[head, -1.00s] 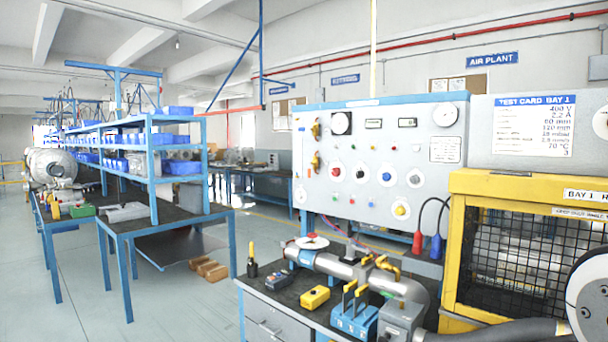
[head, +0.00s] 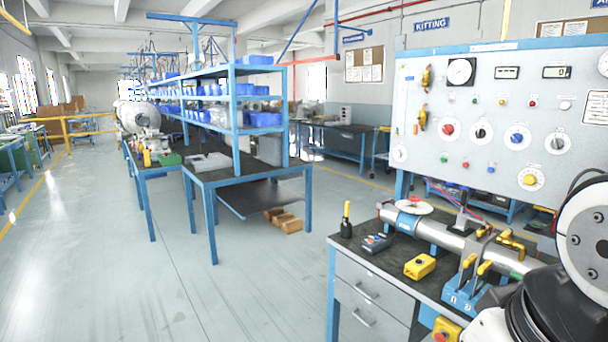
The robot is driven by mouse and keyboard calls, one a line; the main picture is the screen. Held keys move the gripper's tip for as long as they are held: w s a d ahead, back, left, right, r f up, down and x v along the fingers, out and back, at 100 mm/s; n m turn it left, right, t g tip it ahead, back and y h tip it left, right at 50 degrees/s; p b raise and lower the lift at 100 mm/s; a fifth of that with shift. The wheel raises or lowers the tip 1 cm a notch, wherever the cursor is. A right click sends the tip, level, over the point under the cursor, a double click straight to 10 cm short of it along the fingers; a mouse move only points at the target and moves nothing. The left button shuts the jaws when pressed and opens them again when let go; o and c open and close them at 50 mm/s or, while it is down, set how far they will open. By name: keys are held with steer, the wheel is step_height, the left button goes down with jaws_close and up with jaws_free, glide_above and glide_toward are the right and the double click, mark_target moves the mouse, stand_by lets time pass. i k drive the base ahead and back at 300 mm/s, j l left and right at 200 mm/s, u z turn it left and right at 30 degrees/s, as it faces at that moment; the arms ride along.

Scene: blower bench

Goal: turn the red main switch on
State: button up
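The grey control panel (head: 470,85) stands upright at the right of the head view. On it, a red round knob on a white disc (head: 447,130) is leftmost in a row with a black knob (head: 481,133), a blue knob (head: 517,137) and a dark grey knob (head: 557,143). The red knob looks like the main switch; its label and setting are too small to read. Part of my arm fills the lower right corner, in front of the bench and right of the panel's lower edge. My gripper is not in view.
A bench (head: 345,244) with drawers stands before the panel. It carries a steel pipe, a yellow box (head: 420,266), a handheld meter (head: 377,243) and blue valve blocks (head: 476,294). A blue shelf rack (head: 233,110) stands further left. The floor at the left is clear.

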mark_target(447, 129)
steer(key=i+j+u, duration=0.35)
steer(key=i, duration=0.5)
steer(key=i+u, duration=0.35)
steer(key=i, duration=0.5)
steer(key=i+j+z, duration=0.1)
steer(key=i+z, duration=0.35)
steer(key=i+j+z, duration=0.3)
steer(key=i+z, duration=0.15)
